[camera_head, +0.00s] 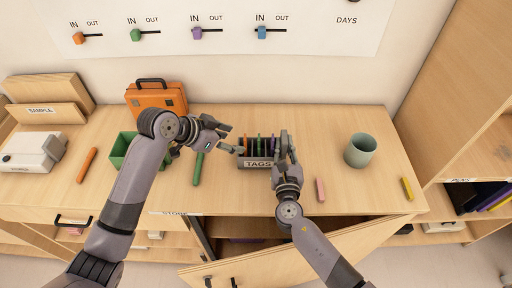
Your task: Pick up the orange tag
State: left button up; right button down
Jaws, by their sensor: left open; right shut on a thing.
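The tag rack (258,163), labelled TAGS, stands on the wooden counter with several thin upright tags in it. The orange tag (246,144) is the leftmost one I can make out, standing in its slot. My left gripper (234,139) is open just left of the rack, with its fingertips close to the orange tag. I cannot tell whether they touch it. My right gripper (288,149) is at the rack's right end and appears shut on the rack there; its fingers partly hide that end.
A green marker (198,168) and green bin (124,149) lie left of the rack, with an orange case (157,98) behind. A cabinet door (340,243) hangs open below the counter.

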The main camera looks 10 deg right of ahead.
aim_at(245, 137)
pick_arm(q)
jog(key=shift+o, duration=0.5)
jog(key=w+d+m+g+y, duration=0.1)
jog(key=d+r+m+g, duration=0.1)
jog(key=w+d+m+g+y, duration=0.1)
jog(key=d+m, duration=0.1)
jog(key=shift+w+r+y, duration=0.3)
jog(key=shift+r, duration=0.05)
pick_arm(e)
jog(key=shift+w+d, duration=0.1)
jog(key=shift+w, duration=0.05)
pick_arm(q)
notch_tip(245, 137, up, 4)
jog(key=w+a+m+g+y, duration=0.1)
jog(key=m+g+y, duration=0.1)
jog(key=m+y, duration=0.15)
jog(key=shift+n, duration=0.25)
jog(key=shift+w+d+f, duration=0.1)
jog(key=shift+d+f, duration=0.15)
jog(key=shift+f, duration=1.65)
jog(key=shift+w+d+f, duration=0.15)
jog(key=shift+d+f, duration=0.15)
jog(key=shift+f, duration=1.55)
jog(key=shift+w+d+f, duration=0.1)
jog(key=shift+d+f, duration=0.15)
jog(key=shift+f, duration=1.65)
jog(key=c, duration=0.9)
jog(key=shift+r, duration=0.1)
notch_tip(245, 137, up, 10)
